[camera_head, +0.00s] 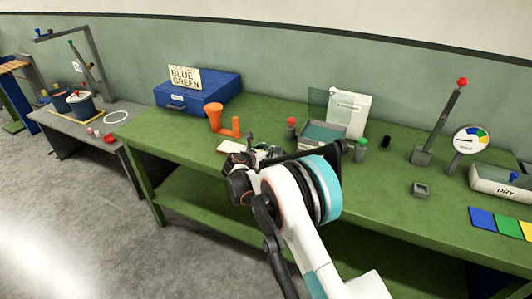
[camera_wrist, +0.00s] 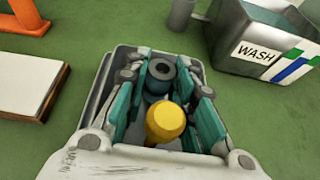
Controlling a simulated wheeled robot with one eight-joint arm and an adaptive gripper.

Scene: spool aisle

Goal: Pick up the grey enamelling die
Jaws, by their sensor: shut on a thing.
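My gripper (camera_wrist: 164,98) reaches down over a light grey open-topped holder on the green bench. Its teal-padded fingers stand on either side of a dark grey round die (camera_wrist: 161,69) with a hole in its top. The gripper is shut on this grey die, though the exact contact is hard to see. A yellow round-topped piece (camera_wrist: 165,122) sits close to it, nearer my palm, also between the fingers. Something dark blue shows just below the grey die. In the head view my gripper (camera_head: 258,153) is at the bench's front middle, and my wrist hides most of the die's surroundings.
The grey WASH bin (camera_wrist: 262,45) stands close on the right. An orange stand (camera_head: 222,120) and a white pad (camera_wrist: 30,82) lie to the left. The blue case (camera_head: 200,92) is behind. A small grey block (camera_head: 422,189) sits right, with open green bench around it.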

